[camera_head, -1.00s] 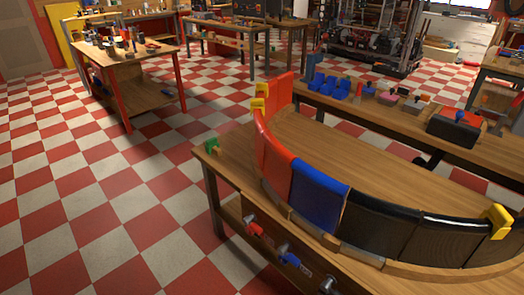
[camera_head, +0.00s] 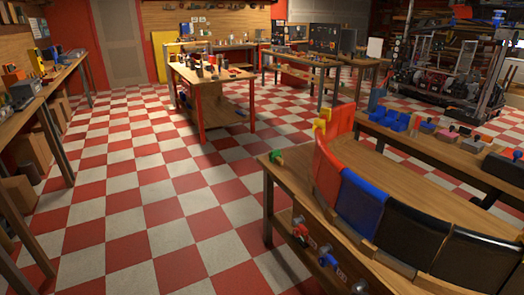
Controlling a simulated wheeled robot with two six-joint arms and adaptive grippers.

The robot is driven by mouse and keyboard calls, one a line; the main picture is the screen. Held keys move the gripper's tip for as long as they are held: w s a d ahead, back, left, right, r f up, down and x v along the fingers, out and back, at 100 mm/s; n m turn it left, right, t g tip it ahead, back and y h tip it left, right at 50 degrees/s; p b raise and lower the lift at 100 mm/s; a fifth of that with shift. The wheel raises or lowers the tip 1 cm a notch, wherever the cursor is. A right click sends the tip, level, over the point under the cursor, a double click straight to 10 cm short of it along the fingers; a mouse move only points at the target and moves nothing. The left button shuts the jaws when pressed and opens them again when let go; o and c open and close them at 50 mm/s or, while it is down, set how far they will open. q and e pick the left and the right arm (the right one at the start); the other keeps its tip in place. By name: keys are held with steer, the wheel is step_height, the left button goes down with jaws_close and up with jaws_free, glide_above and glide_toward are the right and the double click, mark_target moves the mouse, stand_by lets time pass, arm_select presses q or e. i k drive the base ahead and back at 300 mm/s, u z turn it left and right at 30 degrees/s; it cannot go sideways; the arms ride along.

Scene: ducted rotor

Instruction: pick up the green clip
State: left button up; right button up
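The green clip (camera_head: 276,157) is small and stands on the near left corner of the wooden table (camera_head: 287,175), left of the red curved panel. Neither of my grippers shows in the head view.
Blue (camera_head: 359,205) and black (camera_head: 411,236) panels continue the curve to the right. Coloured clamps (camera_head: 327,257) hang on the table's front side. A workbench (camera_head: 211,82) stands farther back, and a long bench (camera_head: 25,108) runs along the left. The checkered floor between is clear.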

mark_target(274, 153)
steer(key=u, duration=0.45)
steer(key=i, duration=2.1)
steer(key=z, duration=0.7)
